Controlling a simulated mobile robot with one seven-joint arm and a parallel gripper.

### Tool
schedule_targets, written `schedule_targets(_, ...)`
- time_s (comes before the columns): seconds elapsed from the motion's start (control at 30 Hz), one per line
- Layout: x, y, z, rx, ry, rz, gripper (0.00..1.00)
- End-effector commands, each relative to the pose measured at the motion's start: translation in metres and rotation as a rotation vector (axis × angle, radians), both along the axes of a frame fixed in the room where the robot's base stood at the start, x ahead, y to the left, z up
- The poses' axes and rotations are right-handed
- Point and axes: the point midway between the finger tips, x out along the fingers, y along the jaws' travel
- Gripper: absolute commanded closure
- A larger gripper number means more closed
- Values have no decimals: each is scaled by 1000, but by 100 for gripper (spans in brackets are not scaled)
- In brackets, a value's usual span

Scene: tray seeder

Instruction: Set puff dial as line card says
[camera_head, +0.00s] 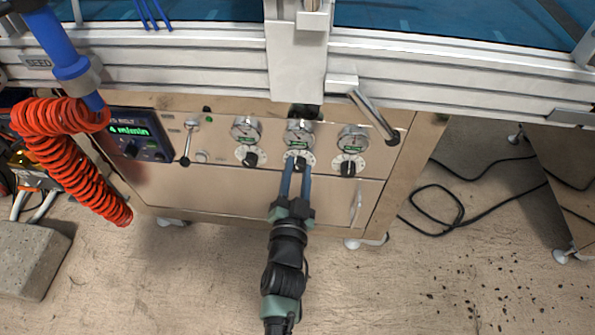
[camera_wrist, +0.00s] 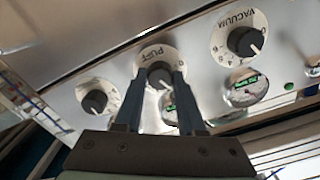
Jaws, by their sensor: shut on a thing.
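The puff dial (camera_wrist: 160,74) is a black knob on a round white scale plate marked PUFF in the wrist view. In the head view it is the middle of three knobs (camera_head: 300,162) on the beige panel. My gripper (camera_head: 295,168) reaches up to it from below, its two blue-grey fingers shut on the knob. The gripper also shows in the wrist view (camera_wrist: 162,80), a finger on each side of the knob. The fingers hide part of the scale, and I cannot read the setting. No line card is recognizable in either view.
The vacuum dial (camera_wrist: 245,41) is beside it, left in the head view (camera_head: 250,159). Another knob (camera_head: 348,168) is at the right. Gauges (camera_head: 299,133) sit above the knobs. A belt display (camera_head: 130,130) reads "4 m/min". A lever handle (camera_head: 374,116) juts out at upper right.

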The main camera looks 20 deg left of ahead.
Motion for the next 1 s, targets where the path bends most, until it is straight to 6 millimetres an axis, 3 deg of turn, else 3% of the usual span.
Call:
schedule_targets(0.5, 0, 0, -1, 308, 88, 0, 100)
schedule_targets(1.0, -1, 0, -1, 371, 108, 0, 100)
